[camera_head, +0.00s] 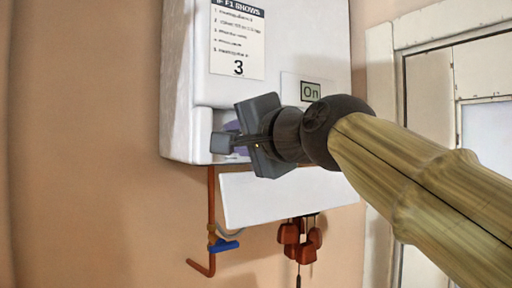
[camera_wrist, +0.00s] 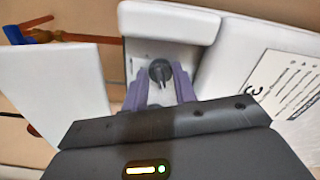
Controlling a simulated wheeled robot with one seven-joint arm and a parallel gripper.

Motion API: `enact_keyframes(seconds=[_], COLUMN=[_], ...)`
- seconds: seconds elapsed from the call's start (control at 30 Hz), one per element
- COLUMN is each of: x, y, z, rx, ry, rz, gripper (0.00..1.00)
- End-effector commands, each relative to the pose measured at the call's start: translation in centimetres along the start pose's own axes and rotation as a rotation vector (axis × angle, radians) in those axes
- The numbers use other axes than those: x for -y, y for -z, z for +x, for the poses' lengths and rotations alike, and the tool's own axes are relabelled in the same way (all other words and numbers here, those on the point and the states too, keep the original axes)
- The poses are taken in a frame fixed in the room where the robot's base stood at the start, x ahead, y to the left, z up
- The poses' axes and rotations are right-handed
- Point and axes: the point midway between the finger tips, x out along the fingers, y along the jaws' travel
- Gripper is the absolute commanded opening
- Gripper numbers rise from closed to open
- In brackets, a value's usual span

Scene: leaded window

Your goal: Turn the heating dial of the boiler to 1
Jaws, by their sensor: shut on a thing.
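The white boiler (camera_head: 190,75) hangs on the wall in the head view, with a small display (camera_head: 311,92) reading "On". In the wrist view a dark round dial (camera_wrist: 160,70) with a raised ridge sits on the boiler's white lower face. My gripper (camera_wrist: 161,84) has its purple fingers on either side of this dial, shut on it. In the head view my gripper (camera_head: 234,140) is at the boiler's lower front and hides the dial. No scale marks around the dial can be read.
A label (camera_head: 238,45) with a large 3 is on the boiler front. A white flap (camera_head: 280,198) hangs below. Under it are a copper pipe (camera_head: 211,195), a blue valve handle (camera_head: 224,245) and reddish-brown hanging pieces (camera_head: 290,233). A window frame (camera_head: 400,60) stands right.

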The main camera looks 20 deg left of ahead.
Motion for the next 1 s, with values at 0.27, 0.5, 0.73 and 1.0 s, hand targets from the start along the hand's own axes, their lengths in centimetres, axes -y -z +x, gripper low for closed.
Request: enact_keyframes(seconds=[0.27, 0.5, 0.73, 1.0], x=[-0.34, -0.26, -0.14, -0.04], y=[-0.04, 0.04, 0.06, 0.08], z=[0.06, 0.07, 0.05, 0.02], rx=[0.0, 0.0, -0.001, -0.002], ry=[-0.002, -0.001, 0.0, 0.001], rz=[-0.241, -0.379, -0.434, -0.441], gripper=[0.05, 0.05, 0.05, 0.05])
